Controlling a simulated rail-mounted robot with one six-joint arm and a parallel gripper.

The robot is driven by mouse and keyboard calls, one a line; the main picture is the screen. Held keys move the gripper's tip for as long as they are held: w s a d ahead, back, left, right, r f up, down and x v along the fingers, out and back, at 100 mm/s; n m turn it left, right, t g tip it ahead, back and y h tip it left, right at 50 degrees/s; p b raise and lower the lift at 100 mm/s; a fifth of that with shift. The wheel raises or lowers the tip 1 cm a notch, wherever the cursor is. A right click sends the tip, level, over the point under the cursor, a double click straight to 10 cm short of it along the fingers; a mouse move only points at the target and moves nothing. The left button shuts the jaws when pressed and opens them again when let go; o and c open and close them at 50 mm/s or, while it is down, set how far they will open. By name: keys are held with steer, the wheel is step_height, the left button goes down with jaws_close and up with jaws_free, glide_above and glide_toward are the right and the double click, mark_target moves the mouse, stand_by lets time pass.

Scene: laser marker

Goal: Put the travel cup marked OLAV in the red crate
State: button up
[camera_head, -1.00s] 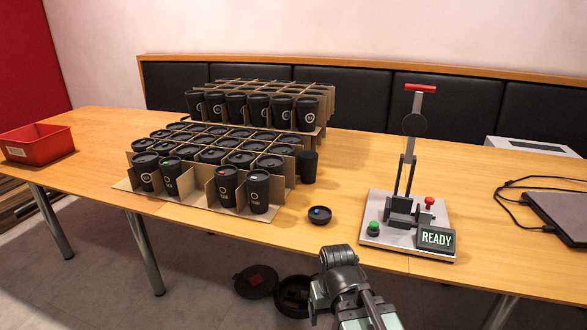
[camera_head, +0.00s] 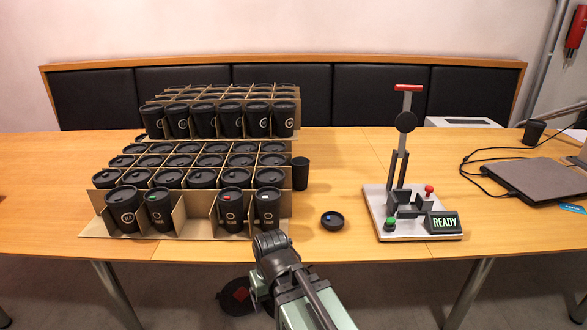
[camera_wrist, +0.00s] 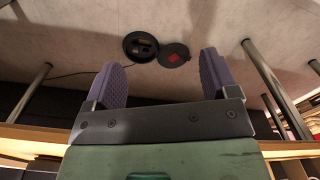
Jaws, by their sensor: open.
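Black travel cups with dark lids stand in cardboard dividers on the table's left half. In the head view, the front row holds a far-left cup (camera_head: 124,208), a cup with a green lid mark (camera_head: 161,209), a cup with a red lid mark (camera_head: 231,208) and a cup with a white lid mark (camera_head: 267,209). Their small printed names are too small to read surely, so I cannot tell which is OLAV. The red crate is out of view now. My gripper (camera_wrist: 160,80) is open and empty in the wrist view, its purple fingers apart above the floor.
A raised back block of cups (camera_head: 220,118) stands behind the lower rows. A lone black cup (camera_head: 300,173) and a loose lid (camera_head: 332,221) are at their right. A lever press (camera_head: 402,205) showing READY and a laptop (camera_head: 537,185) stand farther right.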

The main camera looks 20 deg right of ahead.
step_height(320, 180, up, 23)
steer(key=w+p, duration=0.2)
steer(key=p, duration=1.9)
steer(key=n+t+y+b, duration=0.2)
steer(key=n+t+y, duration=0.1)
steer(key=n+t, duration=0.3)
glide_toward(300, 164)
steer(key=f+b, duration=0.1)
steer(key=a+f+b, duration=0.1)
steer(key=b, duration=0.1)
steer(key=a+g+b, duration=0.1)
steer(key=b, duration=0.1)
steer(key=shift+w+f+n, duration=0.2)
steer(key=shift+f+n, duration=0.1)
steer(key=shift+f, duration=0.1)
steer(key=shift+w, duration=0.1)
steer(key=b+x, duration=0.4)
steer(key=x, duration=0.1)
steer(key=shift+a+f+b, duration=0.1)
steer(key=shift+a+b, duration=0.05)
steer(key=shift+b, duration=0.2)
steer(key=shift+r, duration=0.25)
steer(key=c, duration=0.4)
